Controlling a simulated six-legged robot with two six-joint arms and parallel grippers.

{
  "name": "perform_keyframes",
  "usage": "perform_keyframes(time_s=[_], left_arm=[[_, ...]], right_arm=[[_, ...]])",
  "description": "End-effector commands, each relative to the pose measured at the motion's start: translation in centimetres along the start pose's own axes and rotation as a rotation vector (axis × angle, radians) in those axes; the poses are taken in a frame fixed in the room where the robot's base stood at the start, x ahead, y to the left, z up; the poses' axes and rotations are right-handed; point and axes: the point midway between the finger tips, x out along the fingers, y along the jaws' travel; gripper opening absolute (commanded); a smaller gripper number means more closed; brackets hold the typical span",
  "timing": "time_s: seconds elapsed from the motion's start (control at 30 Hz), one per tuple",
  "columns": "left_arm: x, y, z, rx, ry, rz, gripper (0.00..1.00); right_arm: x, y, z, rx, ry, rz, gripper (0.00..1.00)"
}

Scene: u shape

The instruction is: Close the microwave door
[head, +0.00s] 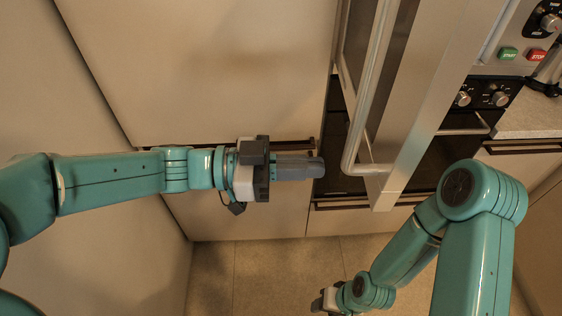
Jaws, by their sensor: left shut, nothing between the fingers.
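The microwave door (415,115) stands open, swung out toward me, with its long pale handle (370,85) on its left face. The microwave's control panel (530,35), with green start and red stop buttons, is at the upper right. My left gripper (312,167) is shut and empty, pointing right. Its tips are just left of the lower end of the handle, with a small gap in the picture. My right gripper (326,300) is low at the bottom edge, away from the door, and its fingers are hardly visible. The microwave's inside is mostly hidden behind the door.
An oven panel with knobs (482,97) sits below the microwave. A countertop (530,115) is at the right. Pale cabinet fronts (220,70) fill the left and middle. The tiled floor (270,265) is open at the bottom. My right arm crosses the lower right.

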Motion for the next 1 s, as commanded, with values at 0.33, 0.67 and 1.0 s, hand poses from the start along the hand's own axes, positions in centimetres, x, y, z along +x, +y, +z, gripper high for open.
perform_keyframes(time_s=[0.33, 0.67, 1.0], left_arm=[[6.1, 0.2, -0.1, -0.002, -0.001, -0.001, 0.0], [7.3, 0.3, 0.0, -0.001, 0.0, -0.005, 0.0], [7.3, 0.3, 0.1, -0.001, -0.001, -0.008, 0.0]], right_arm=[[-1.3, -0.5, 0.0, -0.001, 0.0, 0.0, 0.43], [-1.4, -0.5, 0.0, 0.0, 0.0, 0.0, 0.43], [-1.3, -0.5, 0.0, 0.0, 0.0, 0.0, 0.43]])
